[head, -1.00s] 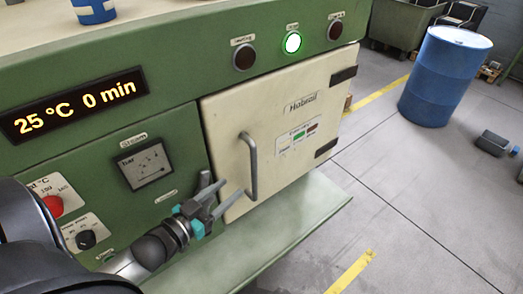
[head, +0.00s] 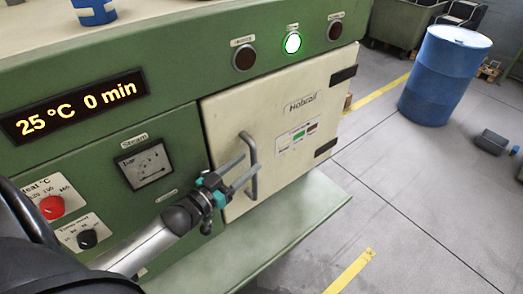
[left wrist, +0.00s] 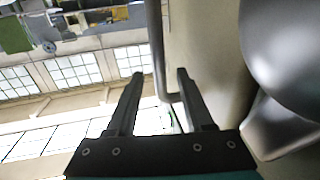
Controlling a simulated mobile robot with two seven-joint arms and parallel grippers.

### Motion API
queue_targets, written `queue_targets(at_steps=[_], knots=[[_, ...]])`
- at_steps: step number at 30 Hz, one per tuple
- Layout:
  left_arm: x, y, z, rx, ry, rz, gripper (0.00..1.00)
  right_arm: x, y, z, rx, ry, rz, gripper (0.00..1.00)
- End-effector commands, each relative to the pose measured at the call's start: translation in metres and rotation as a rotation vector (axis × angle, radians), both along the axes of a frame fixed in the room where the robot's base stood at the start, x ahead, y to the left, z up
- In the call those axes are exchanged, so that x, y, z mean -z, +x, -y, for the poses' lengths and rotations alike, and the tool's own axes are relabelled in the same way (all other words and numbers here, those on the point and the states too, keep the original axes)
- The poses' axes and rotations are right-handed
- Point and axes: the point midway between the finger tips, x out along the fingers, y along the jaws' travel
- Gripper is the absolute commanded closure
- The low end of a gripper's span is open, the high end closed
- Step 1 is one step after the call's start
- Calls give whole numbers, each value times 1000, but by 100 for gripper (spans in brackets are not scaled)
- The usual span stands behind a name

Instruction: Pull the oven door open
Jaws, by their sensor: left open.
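The cream oven door (head: 285,135) is shut in the green machine. Its grey vertical bar handle (head: 253,165) is on the door's left side. My left gripper (head: 250,168) is open at the handle, with its fingers pointing right toward the bar. In the left wrist view the handle (left wrist: 156,55) runs down between the directions of the two open fingers (left wrist: 160,75), with its lower bend near the right finger. The fingers are not closed on it. My right gripper is not in view.
The green machine front (head: 180,115) has a lit display (head: 75,107), a gauge (head: 146,165) and knobs. A green ledge (head: 300,215) juts out below the door. A blue drum (head: 445,75) stands at the right. The floor before the door is clear.

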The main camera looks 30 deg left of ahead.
Motion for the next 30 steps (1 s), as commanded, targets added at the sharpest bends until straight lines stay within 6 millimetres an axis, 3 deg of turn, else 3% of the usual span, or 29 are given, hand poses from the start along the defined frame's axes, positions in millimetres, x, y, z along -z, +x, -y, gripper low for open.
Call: queue_targets(at_steps=[6,13,27,30], knots=[[-1,32,6,0,-1,3,48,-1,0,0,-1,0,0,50],[0,55,11,0,0,1,48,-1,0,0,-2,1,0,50],[0,64,13,1,0,0,48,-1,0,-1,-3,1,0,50],[0,64,13,1,0,0,58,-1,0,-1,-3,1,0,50]])
